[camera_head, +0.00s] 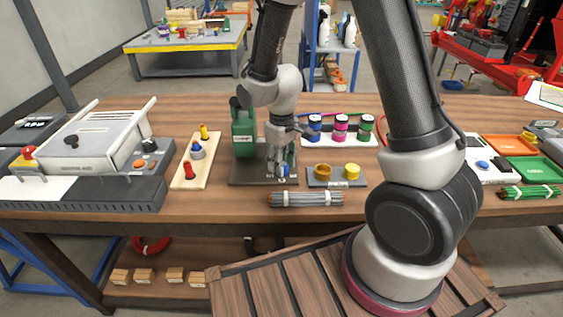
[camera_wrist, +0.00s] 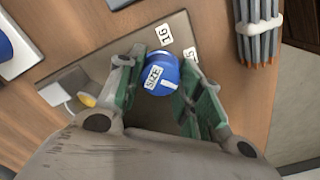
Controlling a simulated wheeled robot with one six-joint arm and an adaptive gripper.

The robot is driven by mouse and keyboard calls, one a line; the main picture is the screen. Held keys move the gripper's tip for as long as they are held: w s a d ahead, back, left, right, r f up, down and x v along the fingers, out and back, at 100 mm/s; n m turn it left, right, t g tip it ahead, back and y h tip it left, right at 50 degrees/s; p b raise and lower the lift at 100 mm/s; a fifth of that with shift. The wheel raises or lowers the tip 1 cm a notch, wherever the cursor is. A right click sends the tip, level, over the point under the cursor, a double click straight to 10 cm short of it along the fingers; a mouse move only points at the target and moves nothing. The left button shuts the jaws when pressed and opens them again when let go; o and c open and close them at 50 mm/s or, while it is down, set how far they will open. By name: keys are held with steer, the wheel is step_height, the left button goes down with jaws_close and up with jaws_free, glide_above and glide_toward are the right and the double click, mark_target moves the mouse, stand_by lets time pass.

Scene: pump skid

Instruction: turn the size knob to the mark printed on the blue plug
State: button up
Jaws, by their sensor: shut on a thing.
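The size knob (camera_wrist: 161,76) is blue with a white SIZE label and sits on the grey-brown base plate of a green machine (camera_head: 243,130). My gripper (camera_wrist: 154,84) is around it, one green-padded finger on each side, shut on it. In the head view my gripper (camera_head: 281,168) hides most of the knob. White marks stand on the plate beside the knob: one reads 16 (camera_wrist: 164,34), and another (camera_wrist: 190,54) is partly hidden and hard to read. I cannot pick out the blue plug or its printed mark for certain.
A bundle of grey rods (camera_head: 306,199) lies in front of the plate. A grey holder (camera_head: 317,184) with brown and yellow cups is to its right, several spools (camera_head: 340,125) behind. A wooden board (camera_head: 182,178) with coloured pegs stands left, near a large grey machine (camera_head: 90,145).

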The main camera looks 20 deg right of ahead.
steer(key=shift+m, duration=1.2)
steer(key=o, duration=1)
steer(key=shift+o, duration=0.2)
steer(key=shift+r, duration=0.1)
step_height(320, 180, up, 12)
